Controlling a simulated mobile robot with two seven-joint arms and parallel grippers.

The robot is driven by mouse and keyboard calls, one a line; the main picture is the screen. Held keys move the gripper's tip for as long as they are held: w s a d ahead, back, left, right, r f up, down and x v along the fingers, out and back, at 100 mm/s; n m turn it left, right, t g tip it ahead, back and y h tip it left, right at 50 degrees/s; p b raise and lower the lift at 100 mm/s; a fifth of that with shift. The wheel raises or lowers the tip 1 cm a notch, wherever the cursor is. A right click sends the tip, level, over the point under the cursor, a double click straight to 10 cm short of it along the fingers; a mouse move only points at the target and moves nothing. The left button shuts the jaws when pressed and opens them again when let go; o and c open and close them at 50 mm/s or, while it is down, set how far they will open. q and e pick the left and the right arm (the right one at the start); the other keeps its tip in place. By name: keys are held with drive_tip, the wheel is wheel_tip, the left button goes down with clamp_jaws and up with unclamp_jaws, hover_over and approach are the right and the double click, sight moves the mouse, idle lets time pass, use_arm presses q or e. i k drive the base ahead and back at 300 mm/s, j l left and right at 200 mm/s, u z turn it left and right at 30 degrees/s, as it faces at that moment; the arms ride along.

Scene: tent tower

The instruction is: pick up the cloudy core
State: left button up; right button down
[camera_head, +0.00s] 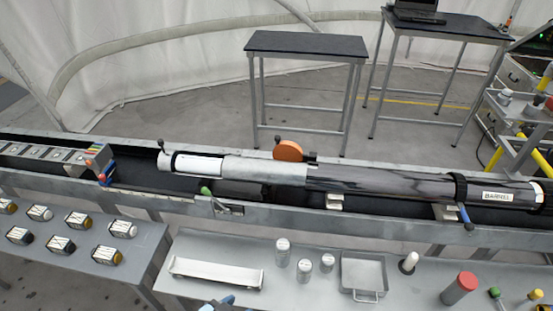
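No piece is marked as the cloudy core, so I cannot tell for sure which one it is. A whitish cylinder (199,165) lies lengthwise at the left end of the long dark drill barrel (385,183), against a grey sleeve (265,170). Several clear or cloudy small cylinders stand upright on the front table, including a taller one (283,252) and shorter ones (304,270) and (327,262). Neither of my grippers can be made out.
A white tray (216,274) and a grey metal pan (363,272) sit on the front table. A red-capped cylinder (460,288) stands at right. Several small labelled blocks (60,245) sit on the left table. A long metal trough runs behind, with an orange disc (288,151).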

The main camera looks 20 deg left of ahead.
sight(197, 165)
drive_tip(key=u, duration=1.25)
